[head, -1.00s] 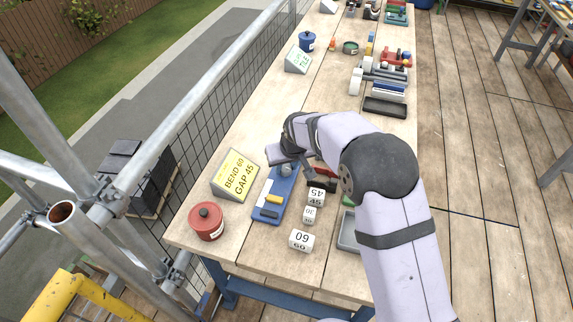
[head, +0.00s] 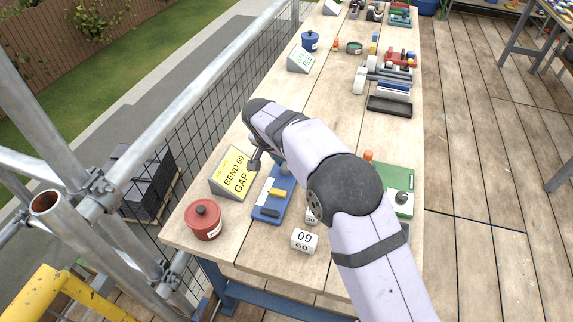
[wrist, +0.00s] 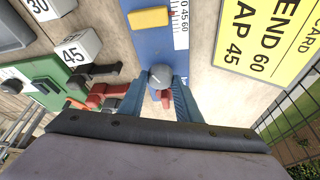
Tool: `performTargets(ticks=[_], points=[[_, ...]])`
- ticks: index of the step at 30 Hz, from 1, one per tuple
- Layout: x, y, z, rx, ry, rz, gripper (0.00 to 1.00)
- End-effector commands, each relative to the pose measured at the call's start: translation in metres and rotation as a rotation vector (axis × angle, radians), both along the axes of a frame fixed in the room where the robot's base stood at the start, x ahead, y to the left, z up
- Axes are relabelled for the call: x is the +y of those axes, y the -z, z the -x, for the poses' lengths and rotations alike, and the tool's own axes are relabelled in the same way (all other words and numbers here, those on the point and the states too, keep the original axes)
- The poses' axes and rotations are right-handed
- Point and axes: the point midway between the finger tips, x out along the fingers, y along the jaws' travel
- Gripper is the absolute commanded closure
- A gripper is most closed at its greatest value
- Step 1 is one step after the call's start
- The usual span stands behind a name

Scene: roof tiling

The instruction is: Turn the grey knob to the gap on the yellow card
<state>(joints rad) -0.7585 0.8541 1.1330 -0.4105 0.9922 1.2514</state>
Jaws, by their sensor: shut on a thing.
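The grey knob (wrist: 161,75) stands on the blue board (wrist: 152,48) in the wrist view. My gripper (wrist: 161,86) is shut on it, with a blue finger on each side. A red piece shows just below the knob between the fingers. A white scale strip (wrist: 181,22) with red marks and numbers runs along the board's edge. The yellow card (wrist: 268,38), reading BEND 60 and GAP 45, stands to the right; in the head view the card (head: 236,176) is left of the blue board (head: 265,207). My arm largely hides the knob in the head view.
A yellow block (wrist: 149,17) sits on the board. White number blocks (wrist: 77,46), a red tool (wrist: 98,97) and a green base (wrist: 45,88) lie to the left. A red pot (head: 205,220) stands near the table's front left corner.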

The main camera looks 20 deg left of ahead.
Motion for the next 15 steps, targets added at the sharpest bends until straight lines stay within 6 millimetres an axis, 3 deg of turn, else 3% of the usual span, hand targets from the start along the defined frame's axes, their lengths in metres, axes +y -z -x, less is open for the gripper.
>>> performTargets(ticks=[15], points=[[0.0019, -0.0001, 0.0000, 0.003, 0.222, -0.001, 0.92]])
